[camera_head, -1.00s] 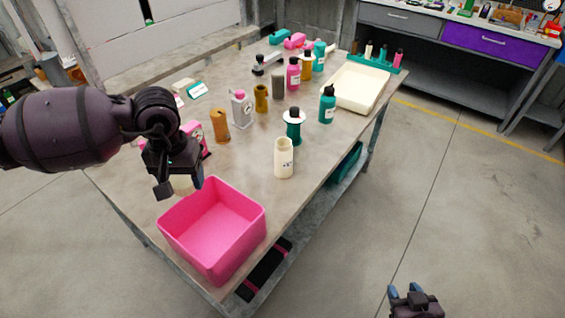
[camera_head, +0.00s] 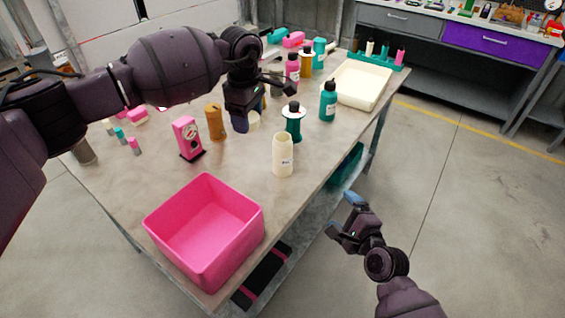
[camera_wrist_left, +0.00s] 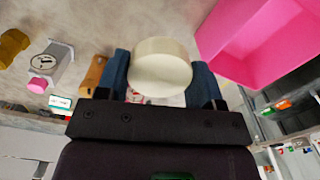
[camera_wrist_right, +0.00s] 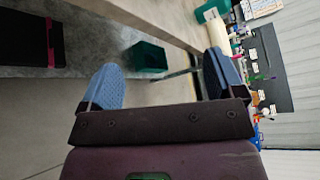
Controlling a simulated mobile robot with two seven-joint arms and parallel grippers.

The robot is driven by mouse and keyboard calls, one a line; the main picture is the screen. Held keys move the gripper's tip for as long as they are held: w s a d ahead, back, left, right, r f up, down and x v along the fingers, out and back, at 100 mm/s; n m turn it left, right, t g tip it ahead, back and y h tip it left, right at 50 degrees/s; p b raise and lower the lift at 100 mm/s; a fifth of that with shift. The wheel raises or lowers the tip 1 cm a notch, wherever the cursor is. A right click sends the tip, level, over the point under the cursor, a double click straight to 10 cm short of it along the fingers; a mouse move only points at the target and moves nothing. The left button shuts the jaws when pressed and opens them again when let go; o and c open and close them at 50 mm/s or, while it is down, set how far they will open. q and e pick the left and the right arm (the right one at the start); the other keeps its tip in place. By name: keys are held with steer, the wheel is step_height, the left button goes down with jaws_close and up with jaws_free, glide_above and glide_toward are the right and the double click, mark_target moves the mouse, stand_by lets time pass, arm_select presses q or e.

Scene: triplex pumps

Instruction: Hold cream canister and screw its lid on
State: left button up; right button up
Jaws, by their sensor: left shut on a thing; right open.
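The cream canister (camera_head: 283,156) stands upright and uncapped on the table, near its right edge. My left gripper (camera_head: 243,122) is shut on the cream lid (camera_head: 254,121), up and to the left of the canister in the head view. In the left wrist view the round lid (camera_wrist_left: 161,68) sits between both blue fingers of the left gripper (camera_wrist_left: 162,80). My right gripper (camera_head: 345,216) is open and empty, off the table's right edge. In the right wrist view its fingers (camera_wrist_right: 160,85) are wide apart with nothing between them.
A pink bin (camera_head: 205,232) stands at the table's near corner. A cream tray (camera_head: 359,85) lies behind. Floor on the right is clear.

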mark_target(287, 152)
arm_select(q)
steer(key=w+d+f+n+b, duration=0.1)
steer(key=w+d+n+b, duration=0.1)
steer(key=w+d+n, duration=0.3)
steer(key=shift+d+n+b, duration=0.4)
steer(key=shift+d+n, duration=0.8)
steer(key=shift+d, duration=0.4)
arm_select(e)
steer(key=shift+w+a+r+m+t+y, duration=0.15)
steer(key=shift+w+a+r+m+y, duration=0.55)
steer(key=shift+w+a+m, duration=0.9)
steer(key=shift+w+a+r+m+t+y, duration=0.1)
steer(key=shift+w+a+r+m+y, duration=0.8)
steer(key=shift+m, duration=1.05)
steer(key=shift+w+a+r+m+t+y, duration=0.15)
steer(key=shift+w+a+r+m+y, duration=0.3)
steer(key=shift+w+a+m, duration=1.15)
arm_select(q)
steer(key=shift+f, duration=0.1)
arm_select(e)
steer(key=shift+w+d+r, duration=0.1)
steer(key=shift+x, duration=5.95)
steer(key=shift+d, duration=0.1)
steer(key=c, duration=1.4)
arm_select(q)
steer(key=shift+f, duration=2.55)
